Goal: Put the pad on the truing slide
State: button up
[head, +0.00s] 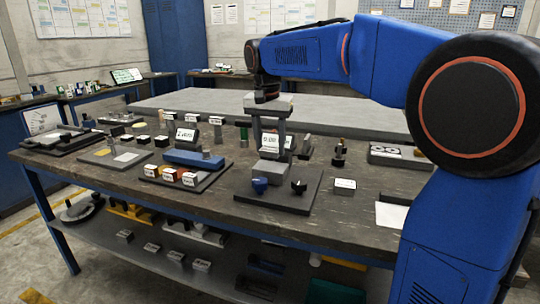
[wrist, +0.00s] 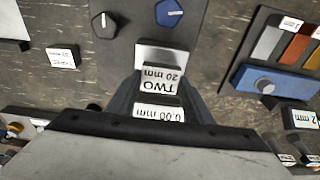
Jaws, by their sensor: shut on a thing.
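My gripper (head: 269,148) points down over a dark base plate (head: 292,204). In the wrist view its fingers (wrist: 157,92) close on a block labelled "TWO 20 mm" (wrist: 160,78). A pale grey block (wrist: 160,56) lies just beyond it; I cannot tell whether the two touch. The plate carries a blue knob (head: 260,185) and a black knob (head: 298,187). They also show in the wrist view, blue (wrist: 169,13) and black (wrist: 103,22). No label names the pad or the truing slide, so I cannot tell which parts they are.
A "0.00 mm" display (wrist: 160,113) stands close behind the held block. A blue bar (head: 196,158) and a tray of coloured labelled blocks (head: 181,177) stand to the left. A small labelled block (head: 344,186) sits right of the plate. The bench front (head: 130,180) has free room.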

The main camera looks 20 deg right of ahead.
aim_at(270, 149)
jog(key=shift+f, duration=1.8)
jog(key=shift+f, duration=0.15)
jog(key=o, duration=1.4)
jog(key=r, duration=0.4)
jog(key=s+r, duration=0.1)
jog(key=r, duration=0.3)
jog(key=a+r, duration=0.1)
jog(key=r, duration=0.3)
jog(key=shift+s+r, duration=0.1)
jog(key=shift+s, duration=0.15)
